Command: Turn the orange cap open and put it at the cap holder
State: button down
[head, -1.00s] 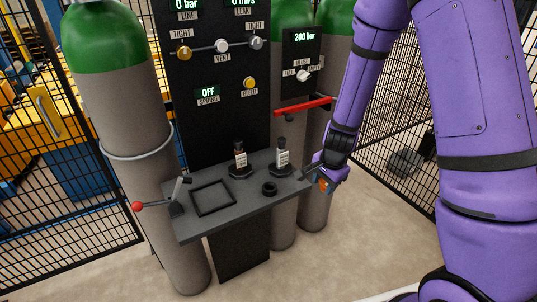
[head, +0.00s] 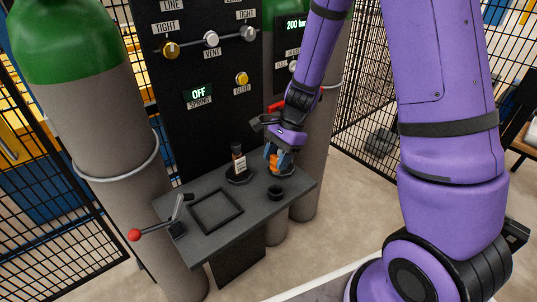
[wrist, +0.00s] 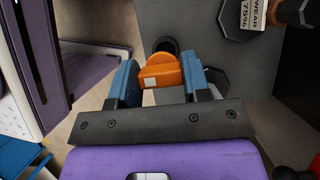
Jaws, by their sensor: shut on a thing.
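My gripper (head: 279,160) is over the right part of the dark shelf. Its blue fingers (wrist: 163,82) are shut on the orange cap (wrist: 160,70), one on each side. The cap bears a small white square and also shows in the head view (head: 284,170). A small black ring (head: 275,191), perhaps the cap holder, sits on the shelf just in front of the gripper. In the wrist view the ring (wrist: 166,44) appears just beyond the cap. I cannot tell whether the cap touches anything beneath it.
A dark bottle with a white label (head: 239,160) stands left of my gripper. A square frame (head: 215,210) and a red-knobbed lever (head: 135,235) are farther left. The panel (head: 205,125) rises behind. Gas cylinders (head: 85,130) flank the shelf (head: 250,221).

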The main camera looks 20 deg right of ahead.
aim_at(276, 173)
dwell(0.3)
jog(key=shift+f, duration=2.85)
jog(key=shift+f, duration=1.65)
jog(key=c, duration=0.5)
grip_release()
